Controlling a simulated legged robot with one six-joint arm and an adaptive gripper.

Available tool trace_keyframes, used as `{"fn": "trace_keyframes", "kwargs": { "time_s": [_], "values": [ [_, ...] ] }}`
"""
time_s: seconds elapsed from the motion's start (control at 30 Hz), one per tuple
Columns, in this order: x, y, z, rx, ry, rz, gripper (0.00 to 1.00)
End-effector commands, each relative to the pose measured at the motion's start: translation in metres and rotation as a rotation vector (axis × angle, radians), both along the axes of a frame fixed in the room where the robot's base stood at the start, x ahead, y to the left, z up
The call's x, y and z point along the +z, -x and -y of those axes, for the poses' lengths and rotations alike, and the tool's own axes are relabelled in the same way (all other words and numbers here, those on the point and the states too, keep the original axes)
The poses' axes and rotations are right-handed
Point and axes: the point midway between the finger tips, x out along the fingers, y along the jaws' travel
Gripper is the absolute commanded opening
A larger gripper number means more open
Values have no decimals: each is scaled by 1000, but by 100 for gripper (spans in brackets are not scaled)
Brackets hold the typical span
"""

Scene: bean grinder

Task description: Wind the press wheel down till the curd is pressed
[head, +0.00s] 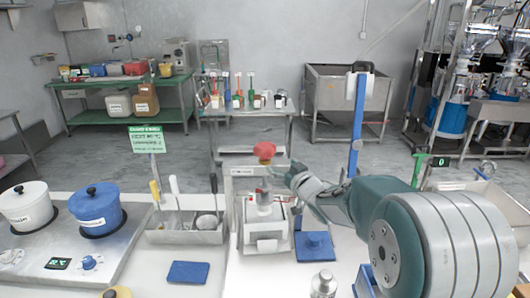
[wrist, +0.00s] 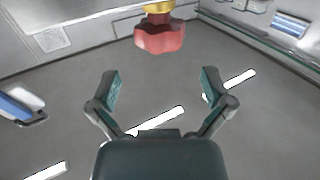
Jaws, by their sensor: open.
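The red press wheel (head: 264,150) tops the small white press (head: 240,225) in the middle of the head view. In the wrist view the red wheel (wrist: 160,40) shows at the top centre, below a yellow collar. My gripper (head: 282,176) is just right of the wheel and slightly lower in the head view. In the wrist view my gripper (wrist: 160,80) has its fingers spread wide with nothing between them. The wheel lies past the fingertips, apart from them. The curd cannot be made out inside the press.
A blue pot (head: 96,210) and a white pot (head: 25,207) stand on the left cooktop. A tool tray (head: 185,234) is left of the press. A blue pad (head: 188,272) lies in front, and a blue block (head: 314,247) sits right of the press. A metal bottle (head: 323,284) stands at the front.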

Motion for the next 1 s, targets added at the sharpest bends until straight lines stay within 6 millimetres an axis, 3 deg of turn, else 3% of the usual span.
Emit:
{"fn": "trace_keyframes", "kwargs": {
  "time_s": [0.5, 0.93, 0.97, 1.0],
  "values": [
    [-1, -74, -40, -1, 0, -1, 100],
    [0, -84, -45, -1, 0, -1, 100],
    [0, -84, -45, -1, 0, -1, 91],
    [0, -84, -45, -2, 0, -1, 73]
  ]
}}
